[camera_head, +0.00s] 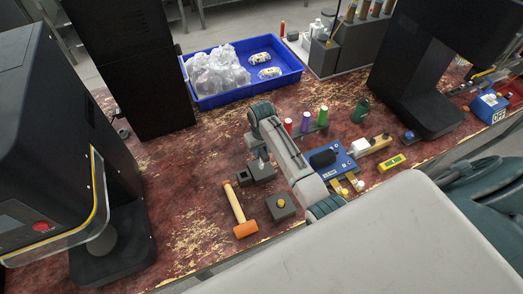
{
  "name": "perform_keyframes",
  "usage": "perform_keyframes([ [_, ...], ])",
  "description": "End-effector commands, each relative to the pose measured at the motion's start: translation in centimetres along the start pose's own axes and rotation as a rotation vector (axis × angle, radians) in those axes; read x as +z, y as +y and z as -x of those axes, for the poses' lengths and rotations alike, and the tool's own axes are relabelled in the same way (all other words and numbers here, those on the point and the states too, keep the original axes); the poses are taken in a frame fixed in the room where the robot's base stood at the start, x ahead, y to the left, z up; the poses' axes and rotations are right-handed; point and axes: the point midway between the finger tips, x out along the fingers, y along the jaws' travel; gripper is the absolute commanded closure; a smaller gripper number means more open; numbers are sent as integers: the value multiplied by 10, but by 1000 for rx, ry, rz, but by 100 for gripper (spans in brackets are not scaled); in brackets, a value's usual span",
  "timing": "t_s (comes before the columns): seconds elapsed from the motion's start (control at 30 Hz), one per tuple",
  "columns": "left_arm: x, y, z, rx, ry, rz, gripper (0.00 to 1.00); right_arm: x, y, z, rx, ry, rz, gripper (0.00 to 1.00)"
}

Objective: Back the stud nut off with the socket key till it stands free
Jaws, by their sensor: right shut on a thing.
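My right arm reaches over the bench, and its gripper (259,153) points down above a dark grey block (256,172). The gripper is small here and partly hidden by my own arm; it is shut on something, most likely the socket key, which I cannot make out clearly. Whether the key sits on a nut there is hidden. A second dark grey block (284,207) with a yellow nut-like top (281,202) stands nearer the bench's front edge, apart from the gripper. My left gripper is not in view.
A hammer (239,212) with an orange head lies left of the blocks. A blue fixture (340,168), a yellow meter (391,163) and small bottles (305,121) stand to the right. A blue bin (215,99) is behind. Dark machines flank the bench; bare bench (185,190) lies left.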

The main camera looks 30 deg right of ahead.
Motion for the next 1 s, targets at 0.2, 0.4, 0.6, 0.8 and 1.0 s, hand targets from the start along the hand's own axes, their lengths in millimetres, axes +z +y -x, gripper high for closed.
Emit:
perform_keyframes([
  [0.2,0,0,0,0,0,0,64,0,0,1,0,1,-82,100],
  [0.4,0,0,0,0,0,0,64,0,0,2,0,0,-347,100],
  [0.6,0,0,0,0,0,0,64,-1,-1,3,0,0,-613,100],
  [0.8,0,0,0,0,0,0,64,-1,-1,5,-1,0,-879,100],
  [1.0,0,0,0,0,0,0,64,-1,-1,6,-1,0,-1141,100],
])
